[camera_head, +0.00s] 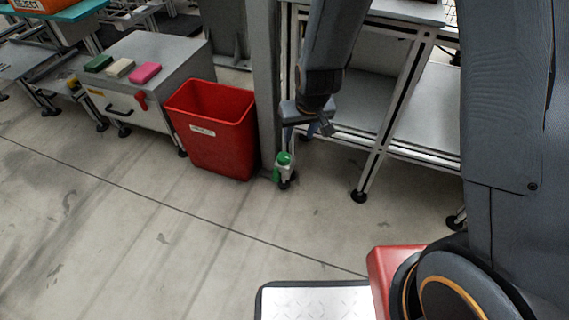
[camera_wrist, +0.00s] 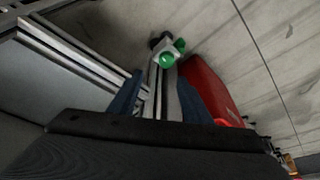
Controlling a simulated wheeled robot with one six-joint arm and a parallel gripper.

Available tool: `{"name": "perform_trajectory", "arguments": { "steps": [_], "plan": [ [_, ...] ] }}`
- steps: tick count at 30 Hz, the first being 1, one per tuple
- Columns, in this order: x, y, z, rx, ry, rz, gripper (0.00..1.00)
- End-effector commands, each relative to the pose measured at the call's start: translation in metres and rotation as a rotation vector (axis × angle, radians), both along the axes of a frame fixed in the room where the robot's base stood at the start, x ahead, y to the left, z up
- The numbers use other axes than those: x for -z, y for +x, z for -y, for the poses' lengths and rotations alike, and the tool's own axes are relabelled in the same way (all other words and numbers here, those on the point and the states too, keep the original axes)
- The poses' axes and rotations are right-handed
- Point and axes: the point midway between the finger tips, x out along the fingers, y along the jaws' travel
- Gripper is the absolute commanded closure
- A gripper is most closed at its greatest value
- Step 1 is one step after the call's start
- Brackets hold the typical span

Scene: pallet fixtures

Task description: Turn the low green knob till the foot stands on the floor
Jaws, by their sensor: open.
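The green knob (camera_head: 284,159) sits low near the floor, on a pale mount at the base of a grey post. Below it is a dark foot (camera_head: 284,184); I cannot tell whether it touches the floor. The knob also shows in the wrist view (camera_wrist: 167,60), past my fingertips, with a second green part beside it. My gripper (camera_head: 318,128) is above and to the right of the knob in the head view, apart from it. In the wrist view its two blue fingers (camera_wrist: 158,92) are spread open with nothing held between them.
A red bin (camera_head: 213,130) stands directly left of the post (camera_head: 265,80). A metal-framed bench (camera_head: 385,110) with shelves and dark feet is on the right. A grey cabinet (camera_head: 150,60) with coloured blocks is at the left. The floor (camera_head: 200,240) in front is clear.

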Motion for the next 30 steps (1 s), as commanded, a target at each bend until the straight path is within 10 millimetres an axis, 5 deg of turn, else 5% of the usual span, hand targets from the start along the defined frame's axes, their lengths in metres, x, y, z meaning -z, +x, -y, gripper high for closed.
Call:
{"name": "perform_trajectory", "arguments": {
  "steps": [1, 7, 20, 30],
  "plan": [
    [0.029, 0.008, -0.007, -0.01, 0.0, 0.006, 0.56],
    [0.081, 0.027, -0.024, -0.034, 0.005, 0.043, 0.56],
    [0.112, 0.04, -0.034, -0.046, 0.006, 0.062, 0.56],
    [0.156, 0.056, -0.039, -0.046, 0.005, 0.06, 0.56]
  ]
}}
